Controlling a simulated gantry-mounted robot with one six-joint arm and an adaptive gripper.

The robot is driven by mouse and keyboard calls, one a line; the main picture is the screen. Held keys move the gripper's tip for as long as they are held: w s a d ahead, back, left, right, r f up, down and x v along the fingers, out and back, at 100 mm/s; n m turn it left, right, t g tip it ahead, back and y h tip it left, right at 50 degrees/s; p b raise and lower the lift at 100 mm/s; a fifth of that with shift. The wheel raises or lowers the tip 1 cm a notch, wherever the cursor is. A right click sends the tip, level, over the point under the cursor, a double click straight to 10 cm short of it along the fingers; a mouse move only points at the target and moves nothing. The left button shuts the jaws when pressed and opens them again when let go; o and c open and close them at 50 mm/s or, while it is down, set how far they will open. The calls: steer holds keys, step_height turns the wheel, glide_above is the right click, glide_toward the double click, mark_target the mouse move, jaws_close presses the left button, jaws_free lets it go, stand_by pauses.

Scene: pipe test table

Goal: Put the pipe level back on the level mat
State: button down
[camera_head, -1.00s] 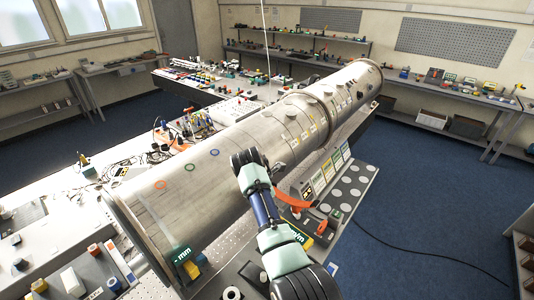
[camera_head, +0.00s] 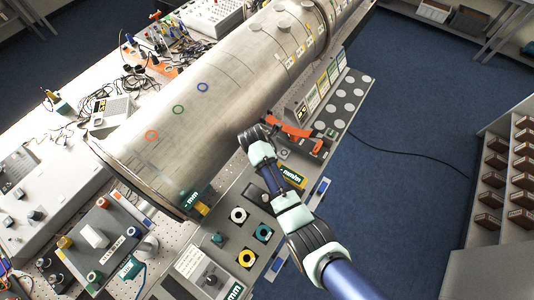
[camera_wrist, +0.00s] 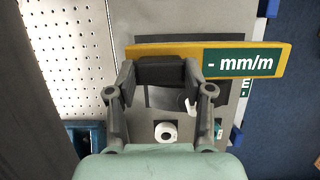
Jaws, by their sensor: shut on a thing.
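The pipe level is a yellow bar with a green "- mm/m" display; it shows in the wrist view (camera_wrist: 150,51). In the head view the level's display end (camera_head: 292,175) sticks out to the right of my forearm, above the grey bench strip beside the pipe. My gripper's fingers are hidden behind my arm there.
The large steel pipe (camera_head: 200,105) lies along the bench left of my arm. An orange tool (camera_head: 290,128) lies beyond the level. Blue floor is open at right.

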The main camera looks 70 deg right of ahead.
steer(key=shift+f+b, duration=2.7)
steer(key=shift+f, duration=1.85)
steer(key=shift+f, duration=0.4)
steer(key=shift+c, duration=1.8)
jaws_free()
steer(key=v, duration=1.2)
steer(key=shift+r, duration=0.1)
